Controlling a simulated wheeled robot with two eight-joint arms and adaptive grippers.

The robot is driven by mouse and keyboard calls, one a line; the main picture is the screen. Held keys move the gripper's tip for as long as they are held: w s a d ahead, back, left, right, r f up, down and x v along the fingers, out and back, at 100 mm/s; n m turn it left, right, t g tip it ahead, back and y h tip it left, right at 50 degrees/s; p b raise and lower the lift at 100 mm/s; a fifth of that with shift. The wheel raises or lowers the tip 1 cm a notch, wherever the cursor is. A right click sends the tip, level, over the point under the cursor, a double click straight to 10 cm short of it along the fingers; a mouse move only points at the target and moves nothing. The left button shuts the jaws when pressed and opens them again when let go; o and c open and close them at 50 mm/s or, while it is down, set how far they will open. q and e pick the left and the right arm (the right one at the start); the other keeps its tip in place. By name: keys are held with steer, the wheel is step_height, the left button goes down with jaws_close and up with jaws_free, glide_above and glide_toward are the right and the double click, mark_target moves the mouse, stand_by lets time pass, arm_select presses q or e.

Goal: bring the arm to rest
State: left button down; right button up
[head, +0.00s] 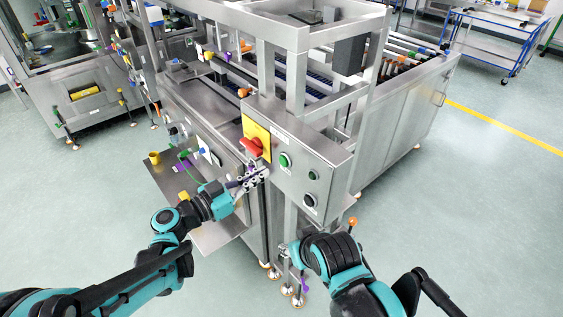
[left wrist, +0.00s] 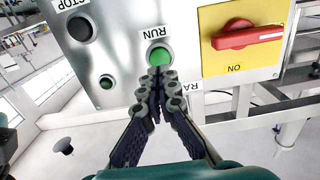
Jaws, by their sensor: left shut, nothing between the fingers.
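My left gripper (head: 264,173) reaches in from the left in the head view, with its fingertips just in front of the control panel. In the left wrist view its fingers (left wrist: 162,75) are shut with nothing between them. The tips overlap the lower edge of the green RUN button (left wrist: 159,56); I cannot tell whether they touch it. The same green button (head: 284,160) shows in the head view, right of the fingertips. My right gripper (head: 289,250) is low near the machine's front legs, small and partly hidden by its own arm; its jaws cannot be made out.
The grey control box (head: 315,172) carries a red rotary switch (head: 253,148) on a yellow plate (head: 258,133) and a black STOP button (left wrist: 81,28). A metal shelf (head: 215,235) juts out below my left arm. Open floor (head: 470,220) lies to the right.

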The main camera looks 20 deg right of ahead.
arm_select(q)
steer(key=s+a+f+n+y+b, duration=0.1)
steer(key=s+a+f+n+y, duration=0.3)
steer(key=a, duration=0.6)
steer(key=s+a+f+n+y+b, duration=0.1)
steer(key=s+a+f+n+y, duration=0.4)
steer(key=a, duration=0.6)
steer(key=s+a+f+n+t+y+b, duration=0.1)
steer(key=s+a+f+n+y+b, duration=0.1)
steer(key=s+a+f+n+y, duration=0.2)
steer(key=s+a+n+y, duration=0.1)
steer(key=s+a+y, duration=0.2)
steer(key=a, duration=0.3)
steer(key=shift+s+a+f+y, duration=0.3)
steer(key=shift+s+a+y, duration=0.1)
steer(key=shift+y, duration=0.1)
steer(key=c, duration=2.3)
jaws_free()
